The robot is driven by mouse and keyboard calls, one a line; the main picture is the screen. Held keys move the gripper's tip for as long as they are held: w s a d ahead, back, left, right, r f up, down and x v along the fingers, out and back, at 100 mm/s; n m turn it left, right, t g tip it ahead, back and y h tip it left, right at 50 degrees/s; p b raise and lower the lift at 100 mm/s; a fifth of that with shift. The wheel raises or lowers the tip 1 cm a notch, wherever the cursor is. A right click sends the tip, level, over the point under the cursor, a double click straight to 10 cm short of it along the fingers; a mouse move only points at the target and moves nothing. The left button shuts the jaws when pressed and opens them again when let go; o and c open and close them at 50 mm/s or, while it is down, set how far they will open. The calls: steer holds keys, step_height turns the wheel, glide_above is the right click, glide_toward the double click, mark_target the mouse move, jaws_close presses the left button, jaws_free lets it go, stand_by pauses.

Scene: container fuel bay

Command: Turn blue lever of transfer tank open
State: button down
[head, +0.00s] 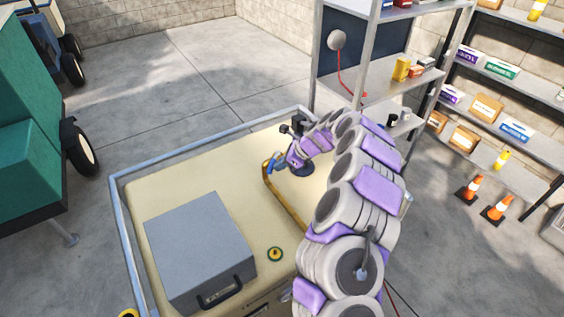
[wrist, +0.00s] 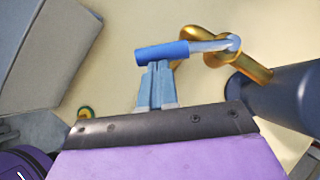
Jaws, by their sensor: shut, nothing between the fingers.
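The blue lever (wrist: 163,53) has a blue sleeve on a metal stem and joins a brass pipe fitting (wrist: 246,62) in the wrist view. In the head view the blue lever (head: 272,162) is small, on the top of the cream transfer tank (head: 190,190). My gripper (wrist: 157,66) is shut, its fingers together with nothing between them. The fingertips are right at the lower side of the blue sleeve; I cannot tell if they touch it. In the head view my gripper (head: 279,160) is small and partly hidden by my wrist.
A grey box (head: 200,245) with a black handle stands on the tank top. A yellow-green cap (head: 275,254) sits beside it. A blue-grey rail (head: 125,240) edges the tank. A dark cylinder (wrist: 275,95) stands right of the fingers. Shelves (head: 375,90) stand behind.

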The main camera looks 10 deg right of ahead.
mark_target(271, 164)
steer(key=a+m+p, duration=0.1)
steer(key=p, duration=0.1)
steer(key=a+m+t+h+p, duration=0.1)
steer(key=p, duration=0.2)
steer(key=a+m+p, duration=0.1)
steer(key=p, duration=0.1)
steer(key=shift+w+r+m+t, duration=0.2)
steer(key=shift+r+m+t, duration=0.1)
steer(key=shift+t, duration=0.1)
steer(key=shift+w+a+f+m+t+h+p, duration=0.15)
steer(key=shift+w+a+m+t+h+p, duration=0.2)
steer(key=shift+w+a+m+h+p, duration=0.45)
steer(key=shift+w+a+f+m+t+h+p, duration=0.1)
steer(key=shift+w+a+m+t+h+p, duration=0.4)
steer(key=shift+a+m+p, duration=0.45)
